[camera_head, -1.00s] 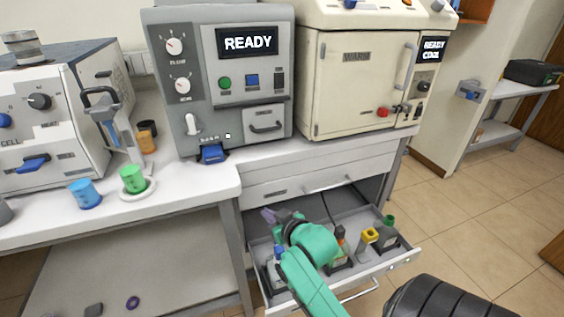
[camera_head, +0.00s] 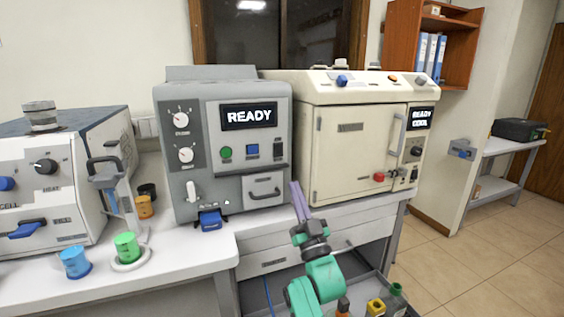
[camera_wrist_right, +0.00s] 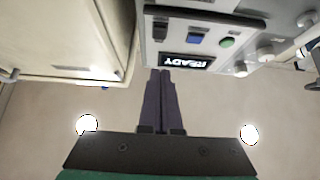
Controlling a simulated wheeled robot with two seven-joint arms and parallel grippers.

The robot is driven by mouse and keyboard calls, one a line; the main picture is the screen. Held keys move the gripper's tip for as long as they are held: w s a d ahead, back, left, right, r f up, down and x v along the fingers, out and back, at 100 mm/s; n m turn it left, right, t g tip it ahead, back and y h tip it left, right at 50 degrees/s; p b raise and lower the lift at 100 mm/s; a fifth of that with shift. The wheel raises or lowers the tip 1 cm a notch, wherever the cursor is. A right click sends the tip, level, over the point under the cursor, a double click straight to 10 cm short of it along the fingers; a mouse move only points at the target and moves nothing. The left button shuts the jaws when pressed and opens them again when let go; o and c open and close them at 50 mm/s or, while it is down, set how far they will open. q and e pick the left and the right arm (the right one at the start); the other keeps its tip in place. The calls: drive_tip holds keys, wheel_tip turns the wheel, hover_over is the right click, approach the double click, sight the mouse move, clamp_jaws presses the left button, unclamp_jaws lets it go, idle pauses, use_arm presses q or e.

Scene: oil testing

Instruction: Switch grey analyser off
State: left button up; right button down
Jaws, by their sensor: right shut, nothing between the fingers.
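The grey analyser (camera_head: 225,172) stands on the bench in the head view, its screen lit with READY (camera_head: 248,116). Its front has two dials, a green button (camera_head: 226,153), a blue button (camera_head: 252,150), a dark rocker switch (camera_head: 277,149), a white lever (camera_head: 192,192) and a blue piece (camera_head: 209,220) at the bottom. My right gripper (camera_head: 298,198) is shut and empty, raised by the analyser's lower right corner. In the right wrist view the analyser (camera_wrist_right: 240,20) appears upside down beyond the shut fingers (camera_wrist_right: 161,75). My left gripper is not in view.
A cream oven (camera_head: 350,150) stands close on the right of the analyser. A white device (camera_head: 50,190) is at left, with a blue beaker (camera_head: 75,263) and a green beaker (camera_head: 127,248) before it. An open drawer with bottles (camera_head: 376,307) lies below my right arm.

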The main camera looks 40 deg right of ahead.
sight(278, 150)
drive_tip(key=w+d+r, duration=0.1)
drive_tip(key=w, duration=0.2)
drive_tip(key=w+d+r+p, duration=0.1)
drive_tip(key=w+r, duration=0.1)
drive_tip(key=w, duration=0.1)
drive_tip(key=w+d+r+p, duration=0.1)
drive_tip(key=w, duration=0.2)
drive_tip(key=shift+w+d+r, duration=0.1)
drive_tip(key=shift+r, duration=0.05)
drive_tip(key=shift+w, duration=0.2)
